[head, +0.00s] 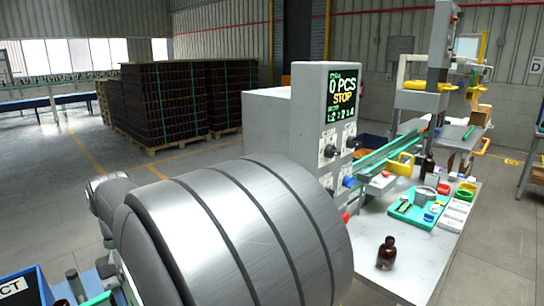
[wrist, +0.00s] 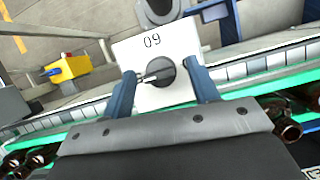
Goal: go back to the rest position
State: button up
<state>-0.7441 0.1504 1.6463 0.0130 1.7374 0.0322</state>
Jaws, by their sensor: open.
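My gripper (wrist: 158,70) shows in the wrist view with its two blue fingers spread apart. A white plate marked 09 (wrist: 153,42) with a dark round knob shows between and beyond the fingers; I cannot tell how far off it is. In the head view my large silver arm link fills the lower middle, and my gripper cannot be made out there. A dark amber bottle (head: 387,254) stands upright on the grey table (head: 405,280), near its front. Another dark bottle (head: 427,166) stands farther back.
A grey control box (head: 300,120) with a display reading 0 PCS STOP stands beside my arm. A teal tray (head: 398,212) with small items lies on the table. Green-edged conveyor rails (wrist: 240,68) cross the wrist view, with amber bottles (wrist: 288,132) at both sides. Stacked dark crates (head: 165,100) stand behind.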

dwell(0.4)
jog(key=shift+r+n, duration=0.1)
jog(key=shift+n, duration=0.3)
jog(key=v, duration=0.7)
jog(key=x, duration=0.7)
jog(key=shift+f, duration=0.2)
jog(key=m+y, duration=0.1)
jog(key=m, duration=0.3)
jog(key=shift+d+r+g, duration=0.1)
jog(key=shift+d+g, duration=0.05)
jog(key=shift+g, duration=0.15)
jog(key=m+y, duration=0.1)
jog(key=m, duration=0.1)
jog(key=m+y, duration=0.1)
jog(key=m, duration=0.2)
jog(key=shift+w+d, duration=0.1)
jog(key=m+y, duration=0.1)
jog(key=m, duration=0.3)
jog(key=shift+d, duration=0.1)
jog(key=m+y, duration=0.1)
jog(key=m, duration=0.1)
jog(key=m+y, duration=0.1)
jog(key=m, duration=0.2)
jog(key=shift+d+t, duration=0.1)
jog(key=shift+t, duration=0.3)
jog(key=v, duration=0.8)
jog(key=shift+r, duration=0.25)
